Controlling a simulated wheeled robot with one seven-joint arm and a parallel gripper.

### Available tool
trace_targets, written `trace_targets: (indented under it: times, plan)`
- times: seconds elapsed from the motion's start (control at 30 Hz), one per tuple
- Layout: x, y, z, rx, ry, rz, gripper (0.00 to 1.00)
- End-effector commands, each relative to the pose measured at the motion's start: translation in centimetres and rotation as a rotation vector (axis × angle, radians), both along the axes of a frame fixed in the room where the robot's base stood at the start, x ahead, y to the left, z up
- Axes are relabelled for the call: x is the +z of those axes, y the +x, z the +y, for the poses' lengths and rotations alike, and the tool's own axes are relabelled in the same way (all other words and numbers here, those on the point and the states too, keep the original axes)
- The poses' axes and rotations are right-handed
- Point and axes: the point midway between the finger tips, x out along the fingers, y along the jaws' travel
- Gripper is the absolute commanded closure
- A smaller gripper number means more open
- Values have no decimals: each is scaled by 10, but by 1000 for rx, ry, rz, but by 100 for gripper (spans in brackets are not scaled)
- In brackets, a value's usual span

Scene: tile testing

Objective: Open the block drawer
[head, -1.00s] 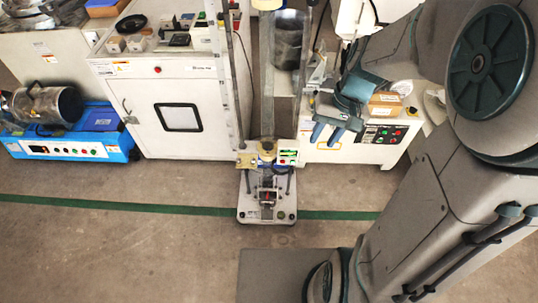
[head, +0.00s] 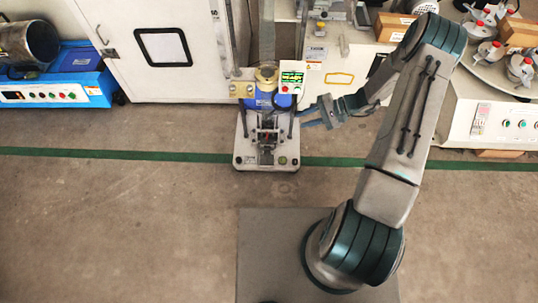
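A tall testing machine (head: 245,155) stands on the floor at the picture's centre, with a white base, a blue part (head: 258,101) and a small lit display panel (head: 291,82). I cannot pick out a block drawer for certain; no open drawer shows. My gripper (head: 303,118) is just right of this machine's lower part, pointing left towards it. Its two fingers look apart, with nothing between them. Whether a fingertip touches the machine cannot be told.
A white cabinet (head: 110,70) with a dark window stands at the back left, beside a blue machine (head: 52,90). A white bench (head: 484,123) with round metal pieces is at the right. The floor in front is clear, crossed by a green line (head: 110,154).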

Motion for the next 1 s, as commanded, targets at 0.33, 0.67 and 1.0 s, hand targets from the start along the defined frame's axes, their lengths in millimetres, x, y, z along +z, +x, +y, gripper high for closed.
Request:
trace_targets:
  times: [0.33, 0.67, 1.0]
  plan:
    - [-191, -3, 0, -270, 213, 24, 70]
    - [-251, -8, 5, -388, 277, 22, 70]
    - [-266, 8, 55, -385, 277, 22, 70]
